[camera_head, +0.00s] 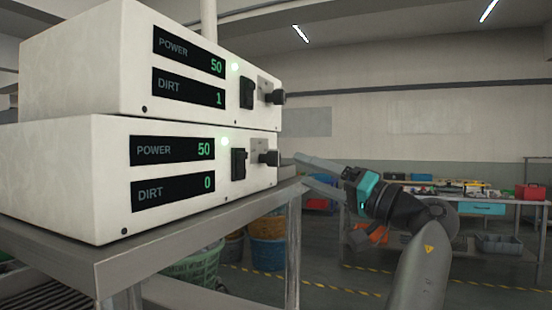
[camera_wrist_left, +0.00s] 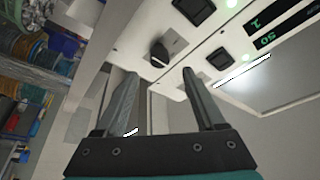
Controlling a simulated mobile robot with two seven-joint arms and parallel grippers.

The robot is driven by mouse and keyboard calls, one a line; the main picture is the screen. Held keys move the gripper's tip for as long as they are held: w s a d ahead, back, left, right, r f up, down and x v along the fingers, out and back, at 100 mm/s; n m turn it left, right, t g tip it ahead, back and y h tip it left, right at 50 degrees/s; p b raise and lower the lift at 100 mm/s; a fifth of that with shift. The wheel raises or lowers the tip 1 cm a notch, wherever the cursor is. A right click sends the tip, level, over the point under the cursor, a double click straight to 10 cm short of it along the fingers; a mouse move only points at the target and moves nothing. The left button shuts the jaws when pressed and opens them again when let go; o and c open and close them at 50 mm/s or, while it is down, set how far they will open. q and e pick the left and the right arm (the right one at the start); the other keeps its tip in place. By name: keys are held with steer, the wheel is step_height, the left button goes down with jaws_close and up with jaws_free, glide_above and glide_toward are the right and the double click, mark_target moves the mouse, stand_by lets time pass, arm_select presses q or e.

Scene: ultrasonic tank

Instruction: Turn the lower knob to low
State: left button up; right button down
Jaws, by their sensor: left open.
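The lower knob (camera_head: 271,158) is black and sits at the right end of the lower white unit's front, on a grey plate. It also shows in the left wrist view (camera_wrist_left: 158,55), a little beyond and between the fingertips. My left gripper (camera_head: 302,169) is open and empty, just right of the lower knob in the head view, with its fingers pointing towards the unit. In the left wrist view its two fingers (camera_wrist_left: 160,73) are spread apart, and no contact with the knob shows. The lower unit (camera_head: 70,175) reads power 50 and dirt 0. My right gripper is not seen.
The upper unit (camera_head: 75,60) is stacked on the lower one, with its own black knob (camera_head: 278,97) close above. A black switch (camera_head: 238,163) is left of the lower knob. Both stand on a metal table (camera_head: 200,222). Baskets (camera_head: 268,250) are beneath; a cluttered workbench (camera_head: 480,203) is behind.

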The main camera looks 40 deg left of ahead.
mark_target(278, 160)
arm_select(q)
steer(key=x, duration=0.8)
steer(key=shift+a+r+p, duration=0.1)
steer(key=shift+a+p, duration=0.3)
jaws_close()
